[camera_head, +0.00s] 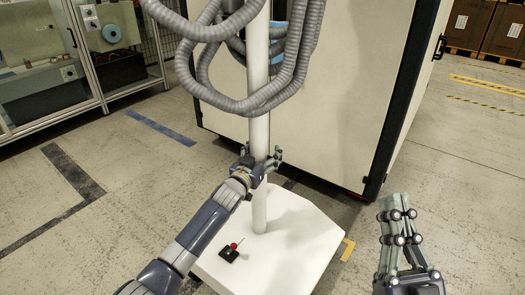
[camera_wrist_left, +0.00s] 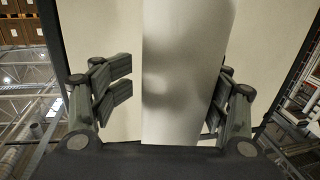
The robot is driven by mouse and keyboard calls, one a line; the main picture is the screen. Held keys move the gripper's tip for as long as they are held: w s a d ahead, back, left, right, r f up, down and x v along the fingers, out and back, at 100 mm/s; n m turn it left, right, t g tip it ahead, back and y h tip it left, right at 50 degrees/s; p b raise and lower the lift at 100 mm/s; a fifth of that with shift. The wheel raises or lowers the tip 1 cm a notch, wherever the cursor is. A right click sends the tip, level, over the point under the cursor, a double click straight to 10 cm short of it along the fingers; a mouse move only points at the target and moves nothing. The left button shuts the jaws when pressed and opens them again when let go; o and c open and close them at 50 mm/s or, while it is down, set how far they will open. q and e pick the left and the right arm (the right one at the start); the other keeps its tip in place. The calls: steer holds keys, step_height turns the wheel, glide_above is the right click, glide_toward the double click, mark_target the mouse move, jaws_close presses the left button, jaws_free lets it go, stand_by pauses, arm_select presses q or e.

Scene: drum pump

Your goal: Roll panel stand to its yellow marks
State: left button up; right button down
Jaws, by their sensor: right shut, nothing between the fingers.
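The panel stand has a white upright pole (camera_head: 260,205) on a flat white base plate (camera_head: 290,262); its top is outside the head view. The pole also fills the middle of the left wrist view (camera_wrist_left: 185,75). My left gripper (camera_head: 268,160) is around the pole, its fingers apart on both sides. A gap shows between the left-hand fingers and the pole; the pole partly hides the other fingers. A yellow corner mark (camera_head: 348,250) lies on the floor at the base's right edge. My right gripper (camera_head: 397,212) is shut and empty, right of the base.
Grey ribbed hoses (camera_head: 235,105) loop around the upper pole. A black block with a red-knobbed lever (camera_head: 230,252) sits on the base. A large cream cabinet (camera_head: 345,90) stands close behind. Blue (camera_head: 160,128) and black (camera_head: 72,175) floor tape lies left. Floor at right is clear.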

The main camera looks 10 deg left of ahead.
arm_select(q)
steer(key=shift+a, duration=0.3)
steer(key=shift+s+a, duration=0.15)
steer(key=shift+s, duration=0.1)
steer(key=v, duration=1.1)
steer(key=shift+s, duration=0.25)
